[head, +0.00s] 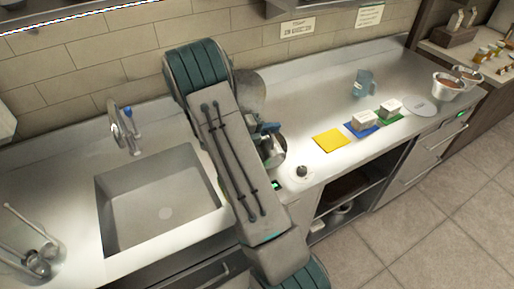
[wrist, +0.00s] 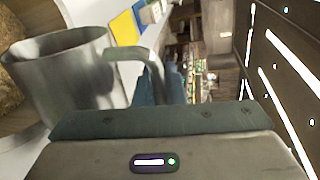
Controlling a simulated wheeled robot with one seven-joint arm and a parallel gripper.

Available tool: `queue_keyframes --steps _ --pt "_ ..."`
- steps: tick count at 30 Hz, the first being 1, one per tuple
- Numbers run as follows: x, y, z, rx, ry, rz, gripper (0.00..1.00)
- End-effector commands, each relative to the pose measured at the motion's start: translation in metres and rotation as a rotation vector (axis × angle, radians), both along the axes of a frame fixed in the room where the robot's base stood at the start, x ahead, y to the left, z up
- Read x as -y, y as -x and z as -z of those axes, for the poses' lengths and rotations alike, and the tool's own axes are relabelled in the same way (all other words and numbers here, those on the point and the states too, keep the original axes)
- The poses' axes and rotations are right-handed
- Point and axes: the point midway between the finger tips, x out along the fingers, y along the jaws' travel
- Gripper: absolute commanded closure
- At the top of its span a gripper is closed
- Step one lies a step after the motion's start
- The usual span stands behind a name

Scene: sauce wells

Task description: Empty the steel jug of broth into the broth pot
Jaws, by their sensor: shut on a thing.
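The steel jug (wrist: 70,85) fills the left of the wrist view, with its handle (wrist: 128,52) toward my gripper. My gripper (wrist: 155,80) is shut on that handle. The room appears turned sideways in this view, so the jug looks tipped well over from upright. In the head view my arm covers much of the jug, and a steel rounded part (head: 274,152) shows beside my gripper (head: 266,130). A brown, grainy surface (wrist: 10,90) shows beyond the jug at the left edge of the wrist view. I cannot tell whether it is broth in the pot.
A sink (head: 155,200) is left of my arm. On the right of the counter are a yellow mat (head: 331,140), a blue mat (head: 359,132) and a green mat (head: 389,118), a clear blue jug (head: 363,84) and steel pots (head: 447,86). A black knob (head: 302,171) is near the front edge.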

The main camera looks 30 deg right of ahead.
Motion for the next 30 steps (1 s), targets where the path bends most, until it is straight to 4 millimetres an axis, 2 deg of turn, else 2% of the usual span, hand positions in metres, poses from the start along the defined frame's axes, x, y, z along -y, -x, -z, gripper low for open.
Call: queue_keyframes --steps 1,13,26,30 --pt "-0.001 0.003 0.007 0.02 0.003 0.0 1.0" --pt "-0.006 0.036 0.003 0.17 0.029 0.0 1.0" --pt "-0.008 0.051 0.003 0.318 0.055 0.0 1.0" --pt "-0.009 0.062 -0.012 0.43 0.074 0.0 1.0"
